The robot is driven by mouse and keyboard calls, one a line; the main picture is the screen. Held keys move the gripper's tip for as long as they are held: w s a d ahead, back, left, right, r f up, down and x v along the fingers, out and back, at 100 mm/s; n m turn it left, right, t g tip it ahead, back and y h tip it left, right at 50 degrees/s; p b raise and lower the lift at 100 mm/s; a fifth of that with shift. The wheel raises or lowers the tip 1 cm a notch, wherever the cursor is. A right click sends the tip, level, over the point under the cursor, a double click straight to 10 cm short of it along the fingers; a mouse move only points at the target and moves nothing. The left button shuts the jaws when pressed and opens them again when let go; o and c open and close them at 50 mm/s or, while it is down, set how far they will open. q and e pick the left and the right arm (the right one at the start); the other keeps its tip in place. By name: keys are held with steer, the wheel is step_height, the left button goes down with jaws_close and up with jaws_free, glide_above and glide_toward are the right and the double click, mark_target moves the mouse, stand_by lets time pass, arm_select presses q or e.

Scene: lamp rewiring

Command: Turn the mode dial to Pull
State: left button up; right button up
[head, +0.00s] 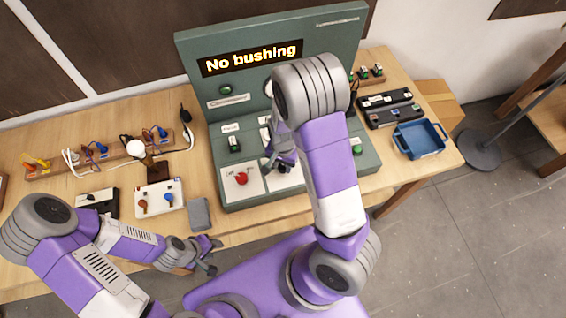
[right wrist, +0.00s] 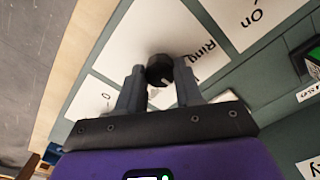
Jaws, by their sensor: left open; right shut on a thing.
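The mode dial is a small black knob (right wrist: 159,70) with a white pointer mark, on a white plate whose visible lettering reads "Ring" (right wrist: 203,52). My right gripper (right wrist: 160,76) is shut on this knob from both sides in the right wrist view. In the head view the right gripper (head: 281,162) is over the console's lower panel, and my arm hides part of that area. No "Pull" lettering is readable. My left gripper (head: 212,257) is open and empty in front of the table edge.
A red knob (head: 241,178) sits on the plate left of the dial. A blue tray (head: 420,139) and dark cases (head: 390,107) are at right. Lamp parts and a grey block (head: 199,213) lie left of the console.

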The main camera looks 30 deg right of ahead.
mark_target(283, 167)
stand_by(0.4)
steer(key=o, duration=1)
steer(key=shift+o, duration=0.2)
step_height(283, 167, up, 8)
steer(key=shift+f+p, duration=0.15)
steer(key=shift+p, duration=0.65)
steer(key=shift+s+f, duration=0.1)
